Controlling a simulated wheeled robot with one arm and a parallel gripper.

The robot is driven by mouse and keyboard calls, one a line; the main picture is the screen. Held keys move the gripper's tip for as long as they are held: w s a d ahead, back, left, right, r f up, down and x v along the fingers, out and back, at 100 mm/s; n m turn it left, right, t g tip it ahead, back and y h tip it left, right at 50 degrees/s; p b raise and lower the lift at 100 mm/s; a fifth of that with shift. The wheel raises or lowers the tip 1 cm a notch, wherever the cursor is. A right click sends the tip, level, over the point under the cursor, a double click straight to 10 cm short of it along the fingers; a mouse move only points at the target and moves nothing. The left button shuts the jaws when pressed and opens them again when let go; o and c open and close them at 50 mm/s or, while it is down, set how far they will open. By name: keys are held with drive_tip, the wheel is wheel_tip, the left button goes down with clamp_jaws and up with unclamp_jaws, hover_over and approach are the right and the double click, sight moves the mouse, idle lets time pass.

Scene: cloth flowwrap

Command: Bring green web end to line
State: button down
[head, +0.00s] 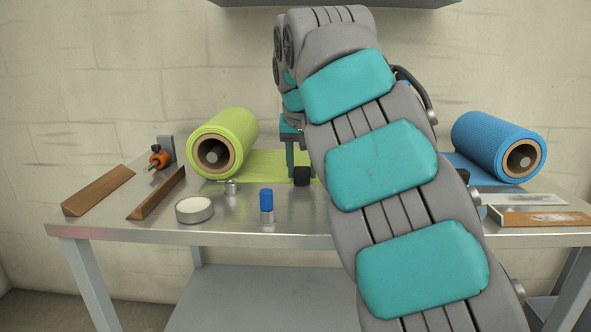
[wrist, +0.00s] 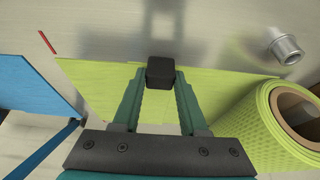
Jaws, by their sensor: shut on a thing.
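The green web (head: 262,163) runs flat over the table from the green roll (head: 225,140), which lies on its side at the left. In the wrist view the web (wrist: 95,80) spans from the roll (wrist: 285,125) at right to a free end at left. My arm hides the line in the head view.
A blue roll (head: 495,145) lies at right, its blue web (wrist: 35,90) left of the green one. A small metal piece (head: 231,187), a blue-topped cylinder (head: 267,205), a round tin (head: 194,210) and wooden bars (head: 100,190) stand or lie at left.

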drive_tip(key=shift+c, duration=2.2)
unclamp_jaws()
drive_tip(key=shift+d, duration=0.25)
